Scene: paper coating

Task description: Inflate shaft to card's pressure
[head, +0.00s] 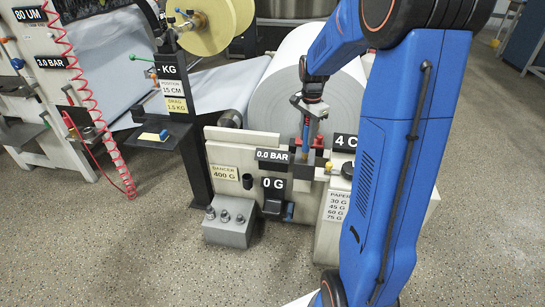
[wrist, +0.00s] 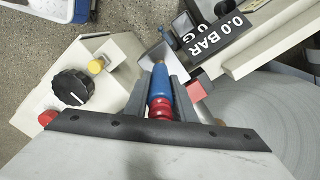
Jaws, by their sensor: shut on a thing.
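My gripper (head: 311,138) points down at the white roll stand, beside the 0.0 BAR display (head: 272,156). In the wrist view, its two dark fingers (wrist: 160,88) are shut on a blue-and-red fitting (wrist: 159,92) with a brass-coloured tip pointing away from the camera. I cannot tell whether the tip touches anything. The 0.0 BAR display also shows in the wrist view (wrist: 222,32). A large white paper roll (head: 290,80) sits behind the gripper; its shaft is mostly hidden. A 3.0 BAR sign (head: 50,62) is on the machine at the left. I cannot make out a pressure card.
A red coiled hose (head: 80,90) hangs at the left. A grey block with pegs (head: 229,225) stands on the floor in front.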

